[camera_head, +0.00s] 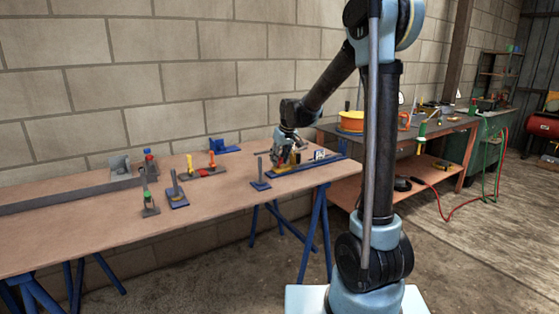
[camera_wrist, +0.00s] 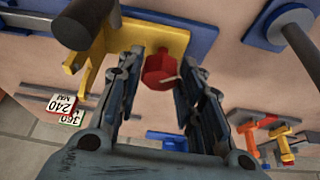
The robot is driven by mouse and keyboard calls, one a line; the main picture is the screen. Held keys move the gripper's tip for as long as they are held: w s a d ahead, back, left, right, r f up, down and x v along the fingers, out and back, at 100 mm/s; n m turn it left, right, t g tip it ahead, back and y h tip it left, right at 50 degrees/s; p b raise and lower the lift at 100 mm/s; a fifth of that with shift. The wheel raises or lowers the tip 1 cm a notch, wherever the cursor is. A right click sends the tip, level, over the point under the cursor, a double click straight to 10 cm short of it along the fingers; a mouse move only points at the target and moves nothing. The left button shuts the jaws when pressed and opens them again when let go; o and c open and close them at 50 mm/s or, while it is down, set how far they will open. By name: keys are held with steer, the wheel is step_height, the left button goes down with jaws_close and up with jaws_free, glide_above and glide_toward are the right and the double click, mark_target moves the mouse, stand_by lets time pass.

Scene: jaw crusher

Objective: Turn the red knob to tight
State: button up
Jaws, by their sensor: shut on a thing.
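The red knob (camera_wrist: 161,70) shows in the wrist view between the two fingers of my gripper (camera_wrist: 160,85). My gripper is shut on the knob, with a finger on each side. Finger contact is partly hidden. In the head view, my gripper (camera_head: 283,160) is at the right end of the wooden table, over the blue-based device (camera_head: 310,168). The knob is too small and covered to make out there.
A blue plate with a grey post (camera_head: 260,172) stands just left of my gripper. Number cards (camera_wrist: 62,107) lie near the device. The table's front middle is clear.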

steer(key=m, duration=0.2)
steer(key=m+h, duration=0.1)
steer(key=m, duration=0.1)
steer(key=shift+a+t+h, duration=0.15)
steer(key=shift+t+h, duration=0.15)
steer(key=shift+t, duration=0.1)
steer(key=shift+a+m+h, duration=0.1)
steer(key=shift+m+h, duration=0.7)
steer(key=shift+m, duration=1.4)
steer(key=o, duration=1.1)
steer(key=shift+r, duration=0.1)
steer(key=v, duration=1.1)
steer(key=shift+s+a+r, duration=0.1)
steer(key=shift+r, duration=0.25)
